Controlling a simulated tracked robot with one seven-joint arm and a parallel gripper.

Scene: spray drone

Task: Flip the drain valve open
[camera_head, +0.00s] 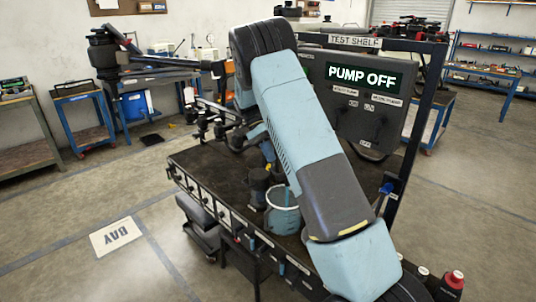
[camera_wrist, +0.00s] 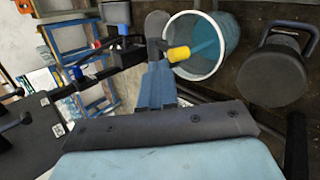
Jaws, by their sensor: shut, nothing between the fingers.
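In the wrist view my gripper (camera_wrist: 156,32) points away from the camera, its narrow fingers together and empty. A yellow piece (camera_wrist: 179,54), perhaps the drain valve's handle, shows just right of the fingers; whether they touch cannot be told. A pale blue bar runs from it across the bucket's mouth. The light blue bucket (camera_wrist: 228,50) with a white rim is right of the fingers; it also stands on the dark bench in the head view (camera_head: 284,219). Dark drone parts (camera_wrist: 95,52) show left of the fingers. My arm hides much of the drone in the head view.
A dark bench (camera_head: 225,172) carries the work. Behind it a panel (camera_head: 345,110) reads PUMP OFF, under a TEST SHELF frame. A dark round object with a handle (camera_wrist: 277,72) stands right of the bucket. Open floor lies left of the bench.

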